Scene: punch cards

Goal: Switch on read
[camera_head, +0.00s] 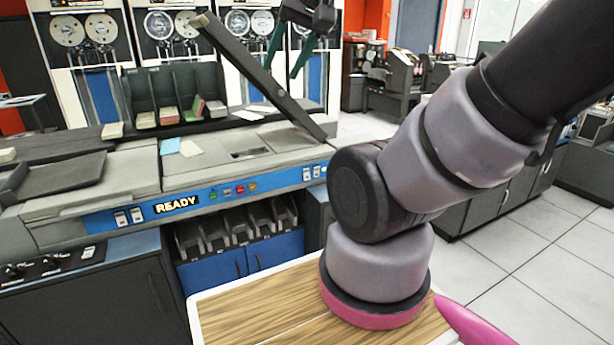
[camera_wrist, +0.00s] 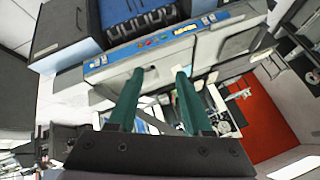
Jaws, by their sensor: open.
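The card machine (camera_head: 130,175) has a blue front panel (camera_head: 270,185) with a lit READY sign (camera_head: 176,204). Two white rocker switches (camera_head: 128,216) are left of the sign, and another white pair (camera_head: 311,172) is at the panel's right end. Small coloured buttons (camera_head: 227,191) lie between. No "read" label is legible. My gripper (camera_head: 280,72) is open and empty, high behind the panel with green fingers apart. In the wrist view my gripper (camera_wrist: 158,72) shows the blue panel (camera_wrist: 150,42) upside down beyond its fingertips, with the READY sign (camera_wrist: 184,30). It touches no switch.
A long dark tilted bar (camera_head: 262,80) rises from the machine's top near my gripper. Card trays (camera_head: 172,92) with card stacks stand at the back. Grey bins (camera_head: 236,228) sit below the panel. Tape cabinets (camera_head: 165,30) line the rear. Tiled floor (camera_head: 530,270) is open at right.

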